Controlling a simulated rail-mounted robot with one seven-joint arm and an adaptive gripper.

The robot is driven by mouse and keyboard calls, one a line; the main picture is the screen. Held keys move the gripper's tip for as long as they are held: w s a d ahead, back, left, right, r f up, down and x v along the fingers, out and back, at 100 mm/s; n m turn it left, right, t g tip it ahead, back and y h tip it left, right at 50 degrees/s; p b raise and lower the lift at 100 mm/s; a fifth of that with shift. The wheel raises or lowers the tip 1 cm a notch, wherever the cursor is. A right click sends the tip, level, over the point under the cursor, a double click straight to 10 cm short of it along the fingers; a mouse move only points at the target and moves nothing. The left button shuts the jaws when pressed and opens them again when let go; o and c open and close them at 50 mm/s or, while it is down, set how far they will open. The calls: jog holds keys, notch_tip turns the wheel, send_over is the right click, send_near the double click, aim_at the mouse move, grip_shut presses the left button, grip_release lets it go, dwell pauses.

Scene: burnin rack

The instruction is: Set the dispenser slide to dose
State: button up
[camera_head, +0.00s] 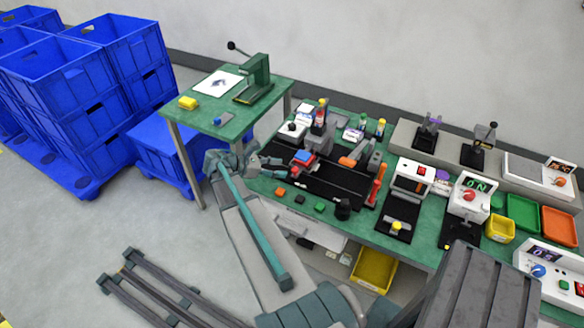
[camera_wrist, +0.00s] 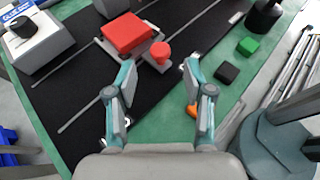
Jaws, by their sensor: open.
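A white box (camera_wrist: 42,45) with a black knob and a partly cut-off label starting "GLUE" stands at the upper left of the wrist view. It seems to be the white unit (camera_head: 290,131) at the bench's left end. A red block (camera_wrist: 127,33) and a round red knob (camera_wrist: 160,50) sit on a grey plate over the black mat (camera_wrist: 75,80) with thin grey lines. I cannot tell which part is the dispenser slide, and no "dose" mark is readable. My gripper (camera_wrist: 158,78) is open and empty, its fingertips just short of the red knob.
A green block (camera_wrist: 248,45), a black block (camera_wrist: 227,72) and a black round piece (camera_wrist: 264,16) lie right of my gripper. An orange block (camera_wrist: 192,109) is partly hidden by the right finger. A green side table (camera_head: 225,122) and blue crates (camera_head: 85,90) stand left.

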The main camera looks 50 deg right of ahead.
aim_at(295, 169)
jog(key=p+x, duration=0.1)
jog(key=x, duration=0.4)
jog(key=shift+s+d+f, duration=0.15)
jog(key=shift+s+d, duration=0.1)
grip_shut()
